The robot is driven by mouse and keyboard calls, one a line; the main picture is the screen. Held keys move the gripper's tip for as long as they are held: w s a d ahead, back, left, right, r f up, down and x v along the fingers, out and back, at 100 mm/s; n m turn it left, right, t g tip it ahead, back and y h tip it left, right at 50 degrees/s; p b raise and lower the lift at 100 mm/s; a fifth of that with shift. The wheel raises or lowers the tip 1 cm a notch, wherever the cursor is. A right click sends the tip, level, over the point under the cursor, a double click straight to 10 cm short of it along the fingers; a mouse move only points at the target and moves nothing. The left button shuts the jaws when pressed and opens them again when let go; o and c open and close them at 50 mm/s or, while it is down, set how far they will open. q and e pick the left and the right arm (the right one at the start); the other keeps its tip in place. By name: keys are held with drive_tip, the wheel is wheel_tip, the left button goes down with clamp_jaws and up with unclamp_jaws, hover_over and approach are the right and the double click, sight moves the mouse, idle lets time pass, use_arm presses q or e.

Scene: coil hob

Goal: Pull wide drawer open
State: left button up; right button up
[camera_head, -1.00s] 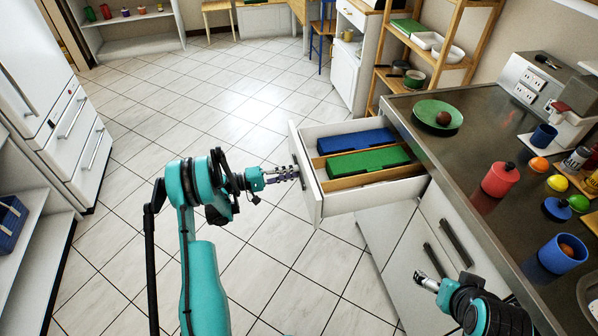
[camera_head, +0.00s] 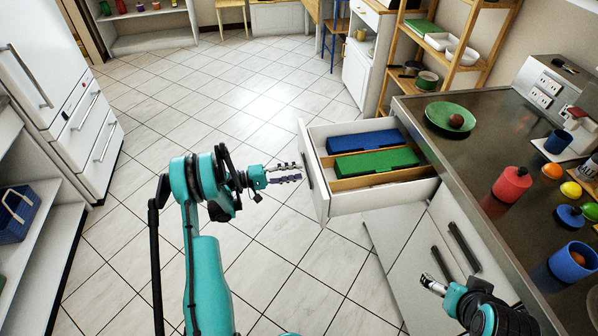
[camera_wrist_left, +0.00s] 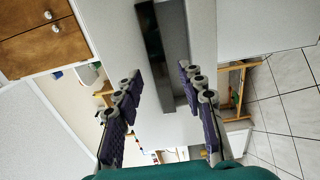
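The wide drawer (camera_head: 318,198) stands pulled out from the counter, with a blue box (camera_head: 362,141) and a green box (camera_head: 377,162) in its wooden compartments. Its dark bar handle (camera_head: 305,172) is on the front. My left gripper (camera_head: 300,174) is in front of the handle, with its fingers apart. In the left wrist view the handle (camera_wrist_left: 164,60) lies ahead of the open fingers (camera_wrist_left: 160,115), and nothing is between the fingertips. My right gripper (camera_head: 428,283) is near the lower cabinet doors; its finger opening is too small to tell.
The counter (camera_head: 470,160) holds a green plate (camera_head: 450,117), a red canister (camera_head: 512,184) and a blue cup (camera_head: 572,262). A wooden shelf (camera_head: 450,60) stands behind. Tiled floor (camera_head: 250,130) is clear left of the drawer.

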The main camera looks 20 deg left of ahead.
use_arm(q)
drive_tip(key=v, duration=1)
drive_tip(key=w+d+r+g+y, duration=0.1)
drive_tip(key=d+r, duration=0.2)
drive_tip(key=d, duration=0.1)
drive_tip(key=w+d+r+g+y, duration=0.1)
drive_tip(key=d+r+y, duration=0.1)
drive_tip(key=d+r, duration=0.1)
drive_tip(key=d+r+g+y, duration=0.1)
drive_tip(key=d+r, duration=0.2)
drive_tip(key=d, duration=0.2)
drive_tip(key=shift+w+d+r, duration=0.1)
drive_tip(key=shift+w+r, duration=0.3)
drive_tip(key=s+d+r+m+g+y, duration=0.25)
drive_tip(key=s+d+r+y, duration=0.3)
drive_tip(key=s+d, duration=0.55)
drive_tip(key=s+m+t+y, duration=0.2)
drive_tip(key=s+m+y, duration=0.2)
drive_tip(key=s, duration=0.9)
drive_tip(key=shift+s+a+f+m+y, duration=0.25)
drive_tip(key=shift+a+f+m+y, duration=0.1)
drive_tip(key=shift+a+f+y, duration=0.15)
